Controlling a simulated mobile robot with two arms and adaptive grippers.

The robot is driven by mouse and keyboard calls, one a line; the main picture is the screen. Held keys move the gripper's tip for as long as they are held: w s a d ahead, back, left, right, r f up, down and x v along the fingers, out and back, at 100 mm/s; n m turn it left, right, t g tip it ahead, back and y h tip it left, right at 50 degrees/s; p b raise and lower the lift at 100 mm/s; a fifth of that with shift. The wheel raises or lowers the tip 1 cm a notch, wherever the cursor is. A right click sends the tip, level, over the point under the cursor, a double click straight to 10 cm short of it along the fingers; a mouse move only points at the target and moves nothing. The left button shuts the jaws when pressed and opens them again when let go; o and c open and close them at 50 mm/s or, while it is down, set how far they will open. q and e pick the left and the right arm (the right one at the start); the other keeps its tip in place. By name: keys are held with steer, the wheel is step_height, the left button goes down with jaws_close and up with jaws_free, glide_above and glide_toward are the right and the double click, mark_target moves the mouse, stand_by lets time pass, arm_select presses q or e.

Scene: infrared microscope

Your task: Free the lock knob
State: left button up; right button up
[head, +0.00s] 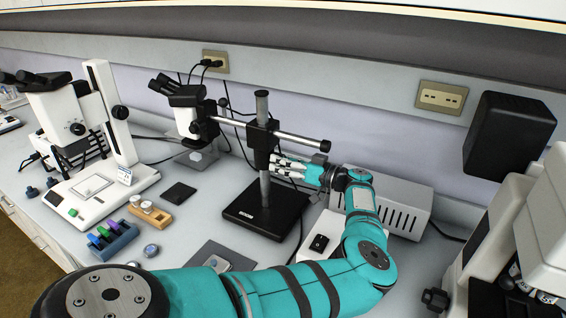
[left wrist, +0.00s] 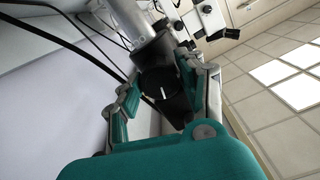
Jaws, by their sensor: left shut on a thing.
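My left gripper (head: 283,167) reaches the boom stand (head: 263,108) from the right, at the post just below the black clamp block. In the left wrist view the fingers of my left gripper (left wrist: 166,95) stand on both sides of the black round lock knob (left wrist: 154,82), which has a white line on its face. They are shut on it. In the head view the knob cannot be made out behind the fingers. My right gripper is in neither view.
A stereo microscope head (head: 186,110) hangs on the boom's left end. A grey vented box (head: 400,208) and a switch box (head: 322,240) stand near my left arm. A larger microscope (head: 90,130) is at left. Black cables run behind the stand.

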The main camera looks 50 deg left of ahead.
arm_select(q)
steer(key=shift+n+b, duration=1.7)
steer(key=shift+n, duration=1.6)
steer(key=o, duration=1.2)
steer(key=v, duration=1.2)
steer(key=shift+r, duration=0.1)
steer(key=shift+d, duration=0.1)
